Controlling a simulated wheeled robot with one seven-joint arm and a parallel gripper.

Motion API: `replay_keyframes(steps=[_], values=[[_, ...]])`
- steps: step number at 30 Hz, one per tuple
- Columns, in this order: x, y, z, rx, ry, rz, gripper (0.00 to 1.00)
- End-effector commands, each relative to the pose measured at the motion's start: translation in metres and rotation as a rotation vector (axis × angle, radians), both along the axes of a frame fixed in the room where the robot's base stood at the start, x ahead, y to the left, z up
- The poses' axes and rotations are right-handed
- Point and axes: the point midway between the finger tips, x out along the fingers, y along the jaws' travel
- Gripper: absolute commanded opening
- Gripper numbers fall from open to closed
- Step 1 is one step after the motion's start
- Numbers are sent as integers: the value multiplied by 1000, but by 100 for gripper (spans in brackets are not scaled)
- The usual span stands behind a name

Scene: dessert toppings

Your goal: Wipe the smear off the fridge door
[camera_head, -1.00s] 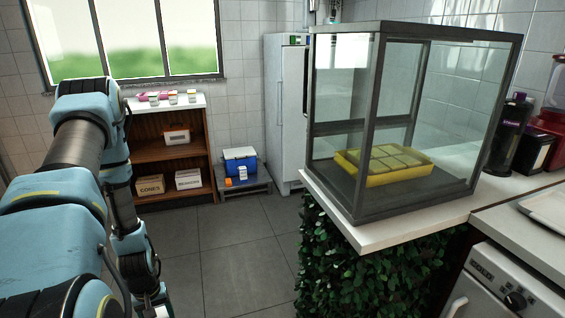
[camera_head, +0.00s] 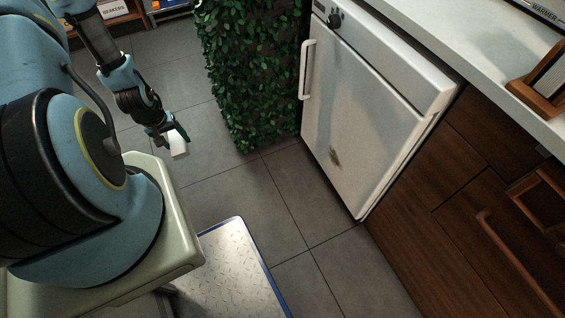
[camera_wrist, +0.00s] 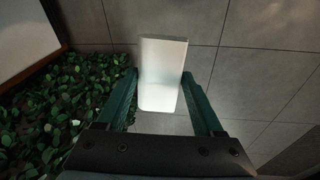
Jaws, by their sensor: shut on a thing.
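The white fridge door (camera_head: 350,112) stands under the counter right of centre in the head view. It looks shut, with a white vertical handle (camera_head: 306,70) on its left side. A small brownish smear (camera_head: 335,157) is on the lower part of the door. My gripper (camera_head: 171,140) is shut on a white block (camera_head: 179,143), which may be a sponge or eraser. The block (camera_wrist: 162,75) sits between the two green fingers in the wrist view. My gripper is in the air left of the fridge, well apart from the door.
A leafy green panel (camera_head: 248,70) stands between my gripper and the fridge. Brown wooden cabinets (camera_head: 460,190) are right of the fridge, below the white counter (camera_head: 450,45). A metal tread plate (camera_head: 238,268) with a blue edge is low in front. Grey tiled floor (camera_head: 300,215) before the fridge is clear.

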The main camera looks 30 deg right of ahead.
Motion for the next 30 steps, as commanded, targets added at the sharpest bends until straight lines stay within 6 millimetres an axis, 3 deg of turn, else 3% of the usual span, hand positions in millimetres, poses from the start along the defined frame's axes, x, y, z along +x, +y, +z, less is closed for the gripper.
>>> replay_keyframes(steps=[1,9,20,30], values=[[5,-13,-28,-27,-23,-25,24],[19,-85,-85,-198,-147,-148,24],[13,-186,-146,-495,-313,-290,24],[-17,-275,-189,-805,-436,-407,24]])
